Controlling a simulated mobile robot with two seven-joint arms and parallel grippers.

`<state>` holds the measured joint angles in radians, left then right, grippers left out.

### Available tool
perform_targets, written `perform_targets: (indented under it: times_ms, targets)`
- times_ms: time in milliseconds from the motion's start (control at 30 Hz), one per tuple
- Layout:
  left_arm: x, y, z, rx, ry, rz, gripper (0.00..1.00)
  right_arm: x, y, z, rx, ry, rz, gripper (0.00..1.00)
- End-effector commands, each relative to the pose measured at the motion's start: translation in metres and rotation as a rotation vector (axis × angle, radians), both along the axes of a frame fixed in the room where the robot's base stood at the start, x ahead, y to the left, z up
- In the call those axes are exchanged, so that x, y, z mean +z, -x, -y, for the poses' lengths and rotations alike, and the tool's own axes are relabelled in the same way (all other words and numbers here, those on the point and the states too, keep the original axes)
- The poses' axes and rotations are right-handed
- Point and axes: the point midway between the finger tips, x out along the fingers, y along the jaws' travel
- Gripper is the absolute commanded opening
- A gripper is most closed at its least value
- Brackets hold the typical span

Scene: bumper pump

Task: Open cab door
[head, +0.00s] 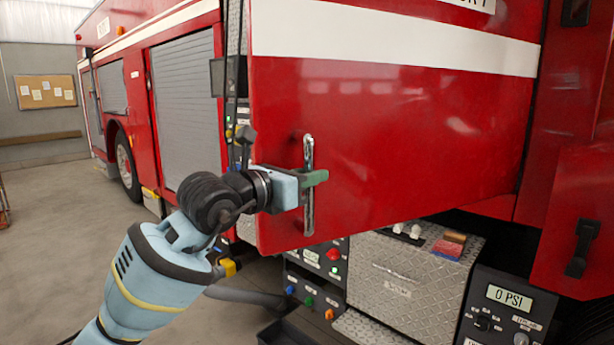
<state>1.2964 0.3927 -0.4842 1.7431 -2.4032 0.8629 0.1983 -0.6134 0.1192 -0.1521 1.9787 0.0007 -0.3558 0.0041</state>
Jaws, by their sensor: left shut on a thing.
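The red cab door (420,130) of the fire truck, with a wide white stripe, fills the middle of the head view. Its lower left edge stands out in front of the truck's side panels. A chrome vertical handle (308,215) is mounted near the door's left edge. My left gripper (312,180) is shut on the handle at its middle, with a green fingertip showing across it. The hold is partly hidden by the gripper body. My right gripper is not in the picture.
Below the door are a control panel with coloured knobs (318,270), a diamond-plate box (410,275) and a gauge reading 0 PSI (509,297). The truck's side with roller shutters (187,105) runs back at left. Open floor (50,240) lies at left.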

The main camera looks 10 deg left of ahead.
Motion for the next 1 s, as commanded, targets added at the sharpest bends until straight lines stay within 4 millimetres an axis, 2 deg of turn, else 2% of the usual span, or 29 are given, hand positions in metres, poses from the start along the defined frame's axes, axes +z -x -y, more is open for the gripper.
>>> perform_targets:
  times_ms: [267, 300, 433, 767, 1000]
  targets:
    - [0.004, 0.000, -0.001, 0.001, 0.002, 0.008, 0.00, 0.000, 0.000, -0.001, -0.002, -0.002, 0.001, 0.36]
    - [0.004, 0.000, -0.001, 0.001, 0.002, 0.008, 0.22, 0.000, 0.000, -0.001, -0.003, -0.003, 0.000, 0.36]
    - [0.003, 0.000, -0.001, 0.001, 0.002, 0.006, 0.39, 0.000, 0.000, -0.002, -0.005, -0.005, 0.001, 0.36]
    - [0.001, 0.002, -0.002, 0.001, 0.001, 0.003, 0.39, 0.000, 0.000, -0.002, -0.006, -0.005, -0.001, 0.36]
    - [0.000, 0.023, -0.018, 0.004, -0.001, 0.004, 0.39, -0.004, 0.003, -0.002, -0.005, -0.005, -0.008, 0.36]
